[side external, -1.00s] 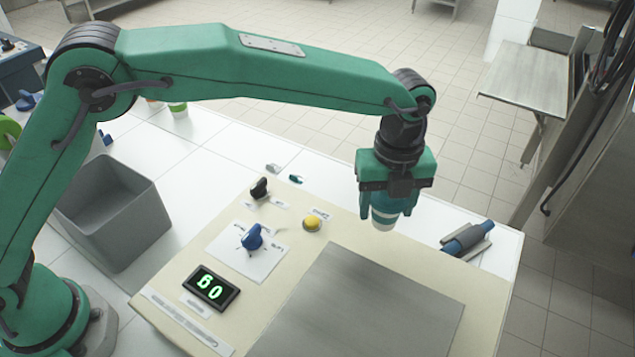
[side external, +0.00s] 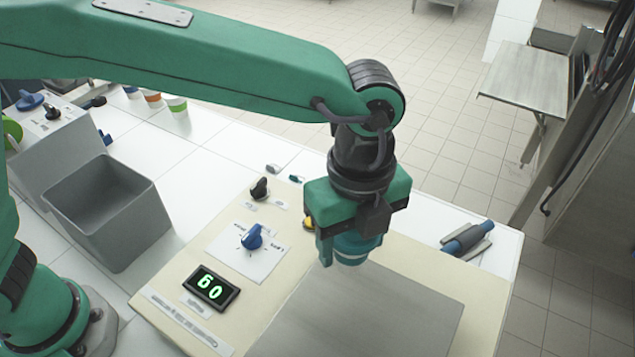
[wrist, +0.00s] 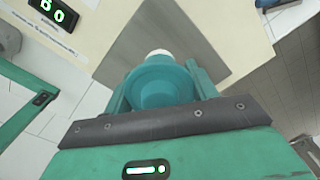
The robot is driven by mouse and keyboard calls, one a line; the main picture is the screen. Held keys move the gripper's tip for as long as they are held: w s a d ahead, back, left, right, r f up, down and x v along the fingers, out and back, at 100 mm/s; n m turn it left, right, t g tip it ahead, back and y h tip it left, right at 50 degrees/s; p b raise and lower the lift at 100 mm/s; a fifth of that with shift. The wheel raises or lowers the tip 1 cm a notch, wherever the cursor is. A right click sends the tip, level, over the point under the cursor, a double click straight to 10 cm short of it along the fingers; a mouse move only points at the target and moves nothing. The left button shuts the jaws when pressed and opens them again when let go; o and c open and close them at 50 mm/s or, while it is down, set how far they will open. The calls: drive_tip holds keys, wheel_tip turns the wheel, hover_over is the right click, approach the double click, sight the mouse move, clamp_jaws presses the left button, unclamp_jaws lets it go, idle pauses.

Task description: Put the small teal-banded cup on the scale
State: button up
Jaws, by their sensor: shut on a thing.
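The small teal-banded cup (side external: 357,251) is held upright or nearly so by my gripper (side external: 350,243), which is shut on it. The wrist view shows the cup (wrist: 155,87) between both fingers, with a small white part past its far end. In the side view the cup overlaps the back part of the grey metal plate (side external: 370,315), which looks like the scale's pan. The cup appears to be above the plate; the height gap is hard to tell. The plate also shows behind the cup in the wrist view (wrist: 190,30).
A lit display (side external: 212,287) reads 60. A blue knob (side external: 252,237), a black knob (side external: 260,188) and a partly hidden yellow button (side external: 308,222) sit on the cream panel. A grey bin (side external: 108,212) stands left. A blue cylinder in a holder (side external: 466,239) lies right. Several cups stand behind.

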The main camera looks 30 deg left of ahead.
drive_tip(key=shift+f, duration=4)
drive_tip(key=shift+f, duration=0.1)
drive_tip(key=o, duration=1.3)
wheel_tip(320, 180, up, 12)
drive_tip(key=shift+r, duration=0.15)
